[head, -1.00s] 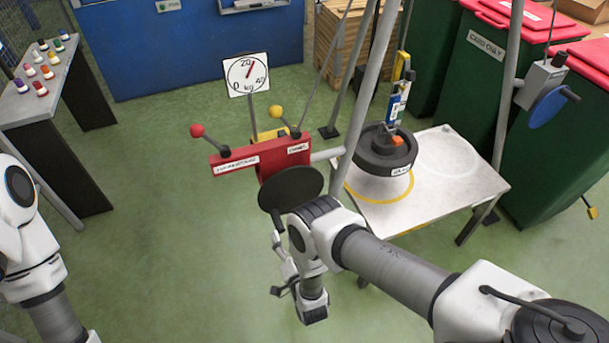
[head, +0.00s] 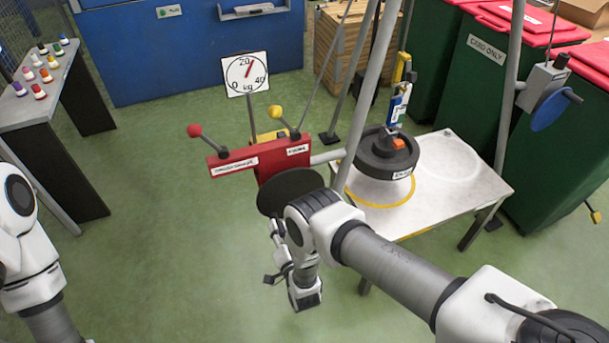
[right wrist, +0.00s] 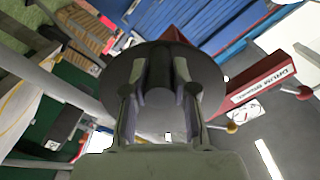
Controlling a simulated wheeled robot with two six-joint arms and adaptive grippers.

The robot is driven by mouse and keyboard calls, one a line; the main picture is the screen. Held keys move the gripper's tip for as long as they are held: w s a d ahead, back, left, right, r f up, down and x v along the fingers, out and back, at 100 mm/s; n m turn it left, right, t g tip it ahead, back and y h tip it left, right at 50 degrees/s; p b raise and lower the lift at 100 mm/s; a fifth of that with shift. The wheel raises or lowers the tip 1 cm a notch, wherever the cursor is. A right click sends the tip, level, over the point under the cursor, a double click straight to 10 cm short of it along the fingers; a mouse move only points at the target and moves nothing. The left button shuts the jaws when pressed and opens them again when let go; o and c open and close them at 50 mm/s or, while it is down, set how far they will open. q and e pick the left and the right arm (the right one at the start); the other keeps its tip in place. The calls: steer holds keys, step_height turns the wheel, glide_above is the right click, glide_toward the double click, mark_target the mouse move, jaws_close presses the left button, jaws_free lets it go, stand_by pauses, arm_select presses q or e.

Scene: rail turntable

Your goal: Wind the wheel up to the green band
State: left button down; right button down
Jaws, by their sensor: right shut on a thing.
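The black disc wheel (head: 288,192) sits on the front of a red winch box (head: 262,160) with two ball-ended levers, red and yellow. In the right wrist view the dark wheel (right wrist: 110,88) fills the middle. My right gripper (head: 276,232) is below the wheel in the head view, partly hidden by my wrist. In the right wrist view my right gripper (right wrist: 158,80) is shut on the wheel's dark handle. A round dial (head: 246,74) marked in kg has a red needle just right of 20. I cannot make out a green band. My left gripper is out of view.
Grey frame legs cross between. A second winch with a blue wheel (head: 550,108) is at right. Green floor is open at left.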

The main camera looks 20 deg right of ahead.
steer(key=shift+w+a+r+m+p, duration=0.1)
steer(key=shift+a+r+m+p, duration=0.2)
steer(key=shift+r+m+p, duration=0.25)
steer(key=shift+w+a+r+m+p, duration=0.1)
steer(key=shift+a+r+m+p, duration=0.15)
steer(key=shift+r+m+p, duration=0.3)
steer(key=shift+a+r+m, duration=0.2)
steer(key=shift+a+m, duration=0.15)
steer(key=shift+m, duration=0.35)
steer(key=shift+r, duration=0.2)
steer(key=c, duration=0.7)
jaws_free()
steer(key=shift+s+a, duration=0.1)
steer(key=shift+a, duration=0.05)
steer(key=shift+f, duration=0.15)
